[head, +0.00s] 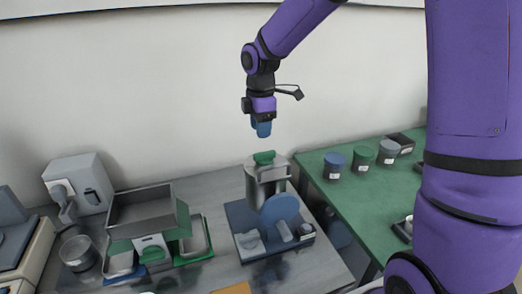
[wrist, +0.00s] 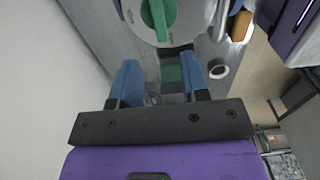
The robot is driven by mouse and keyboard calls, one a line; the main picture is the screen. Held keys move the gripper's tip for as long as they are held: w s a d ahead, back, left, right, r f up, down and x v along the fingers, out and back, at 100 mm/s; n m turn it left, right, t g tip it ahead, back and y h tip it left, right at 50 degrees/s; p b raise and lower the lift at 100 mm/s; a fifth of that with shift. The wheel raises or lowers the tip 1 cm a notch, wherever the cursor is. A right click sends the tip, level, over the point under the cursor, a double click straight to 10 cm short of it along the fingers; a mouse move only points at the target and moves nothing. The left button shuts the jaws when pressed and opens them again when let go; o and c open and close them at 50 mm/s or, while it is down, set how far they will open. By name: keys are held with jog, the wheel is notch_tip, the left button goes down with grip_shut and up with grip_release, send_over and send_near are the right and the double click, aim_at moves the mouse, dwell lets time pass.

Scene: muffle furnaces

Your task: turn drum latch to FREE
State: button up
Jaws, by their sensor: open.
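A grey drum (head: 268,185) stands on a blue base (head: 246,219) on the grey table. A green latch handle (head: 264,157) sits on its top. In the wrist view the latch handle (wrist: 157,20) is a green bar on a round pale lid (wrist: 180,24), running roughly up and down the picture. Small marks around the lid's rim are too small to read. My gripper (head: 263,133) hangs above the latch, pointing down, with a gap between them. In the wrist view my gripper (wrist: 159,65) has its blue fingers spread and empty, and the latch lies beyond the fingertips.
A blue disc (head: 281,208) stands upright beside the drum on the same base. A grey open bin (head: 141,210) and a grey box (head: 78,183) stand to the left. Several lidded jars, including a blue-topped one (head: 334,162), stand on the green table (head: 345,193) at right.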

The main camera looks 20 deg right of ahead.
aim_at(261, 153)
notch_tip(261, 153, down, 8)
jog(key=shift+f, duration=0.2)
dwell(0.3)
grip_shut()
